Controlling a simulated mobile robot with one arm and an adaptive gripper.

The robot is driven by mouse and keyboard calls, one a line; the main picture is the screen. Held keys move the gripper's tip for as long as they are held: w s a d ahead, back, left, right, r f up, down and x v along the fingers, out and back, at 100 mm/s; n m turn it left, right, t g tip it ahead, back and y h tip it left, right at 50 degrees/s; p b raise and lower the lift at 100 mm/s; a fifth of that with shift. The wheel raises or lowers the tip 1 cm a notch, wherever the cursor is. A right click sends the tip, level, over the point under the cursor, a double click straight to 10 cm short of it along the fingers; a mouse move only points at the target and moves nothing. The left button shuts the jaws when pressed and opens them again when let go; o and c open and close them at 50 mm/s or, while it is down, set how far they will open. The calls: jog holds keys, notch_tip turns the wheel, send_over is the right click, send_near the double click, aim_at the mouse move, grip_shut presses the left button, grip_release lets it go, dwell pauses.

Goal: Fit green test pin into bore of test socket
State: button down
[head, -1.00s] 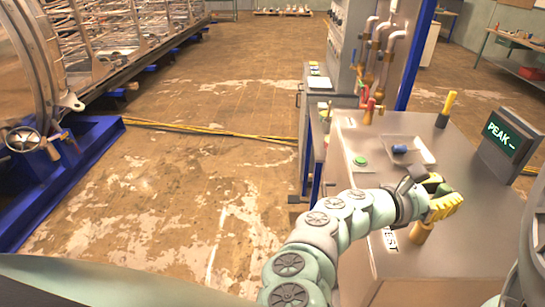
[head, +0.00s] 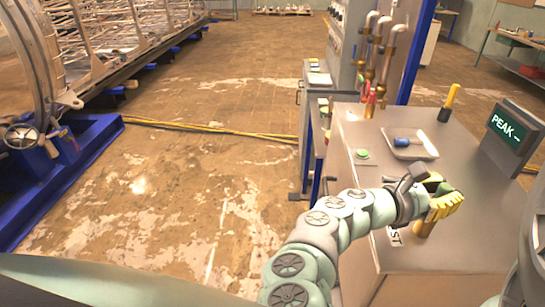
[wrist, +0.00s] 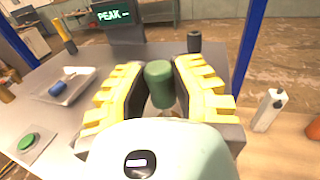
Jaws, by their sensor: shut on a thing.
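My gripper (head: 441,203) is over the right part of the grey bench, near its front edge. In the wrist view its yellow ribbed fingers (wrist: 160,78) are closed on the green test pin (wrist: 160,92), which stands about upright between them. In the head view only a little green of the pin (head: 434,187) shows above the fingers. A brass-coloured piece (head: 423,229), apparently the test socket, is directly below the fingers, beside a label ending in "ST". The pin's lower end and the bore are hidden, so I cannot tell whether they meet.
A tray (head: 425,155) with a blue-handled tool (head: 402,142) lies farther back on the bench. A green button (head: 362,154) is to its left. A yellow-handled tool (head: 449,103) stands behind. A "PEAK" display (head: 508,131) stands at right. Floor left of the bench is open.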

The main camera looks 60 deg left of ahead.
jog(key=shift+f+b, duration=1.3)
jog(key=shift+f, duration=0.1)
jog(key=shift+f, duration=0.15)
jog(key=shift+f+b, duration=0.4)
jog(key=shift+b, duration=0.3)
jog(key=c, duration=0.8)
grip_release()
jog(key=v, duration=1.1)
jog(key=shift+a, duration=0.1)
jog(key=shift+s+a, duration=0.1)
jog(key=shift+s, duration=0.45)
jog(key=shift+r, duration=0.1)
